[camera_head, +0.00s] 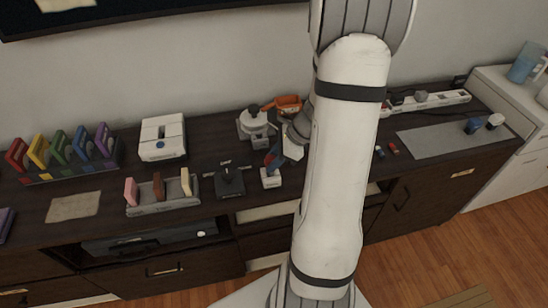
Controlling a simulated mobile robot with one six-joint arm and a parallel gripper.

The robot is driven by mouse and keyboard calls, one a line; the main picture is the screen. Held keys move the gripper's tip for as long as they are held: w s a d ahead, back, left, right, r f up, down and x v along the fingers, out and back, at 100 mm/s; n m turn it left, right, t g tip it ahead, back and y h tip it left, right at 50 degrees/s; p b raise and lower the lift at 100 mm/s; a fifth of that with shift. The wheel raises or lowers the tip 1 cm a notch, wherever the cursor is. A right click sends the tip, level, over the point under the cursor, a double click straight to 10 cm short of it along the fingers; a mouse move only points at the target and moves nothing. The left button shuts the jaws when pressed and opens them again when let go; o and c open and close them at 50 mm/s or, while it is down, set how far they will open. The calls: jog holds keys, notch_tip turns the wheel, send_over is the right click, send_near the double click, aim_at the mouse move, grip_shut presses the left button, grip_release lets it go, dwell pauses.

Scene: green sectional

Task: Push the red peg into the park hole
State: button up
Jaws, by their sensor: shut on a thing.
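My gripper (279,158) is at the middle of the dark cabinet top, partly hidden behind my arm. It points down and is shut on a small piece with red on it, which I take for the red peg (268,160). Blue shows beside the red. The piece is just above or touching a small white block (270,179); I cannot tell which. A black block with a knob (230,183) stands just left of the white block. No hole is clear at this size, so I cannot tell which one is the park hole.
A grey rack with pink, brown and cream pieces (162,203) stands to the left, a white box (162,138) behind it. A grey round device (256,124) and an orange item (289,104) are behind my gripper. A grey mat (440,139) lies at right.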

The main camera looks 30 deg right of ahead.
jog(key=shift+f+b, duration=0.95)
jog(key=shift+f, duration=0.25)
jog(key=o, duration=1.1)
jog(key=shift+c, duration=0.2)
jog(key=shift+r, duration=0.15)
jog(key=p+v, duration=0.1)
jog(key=v, duration=0.6)
jog(key=shift+d+r, duration=0.25)
jog(key=shift+s, duration=0.15)
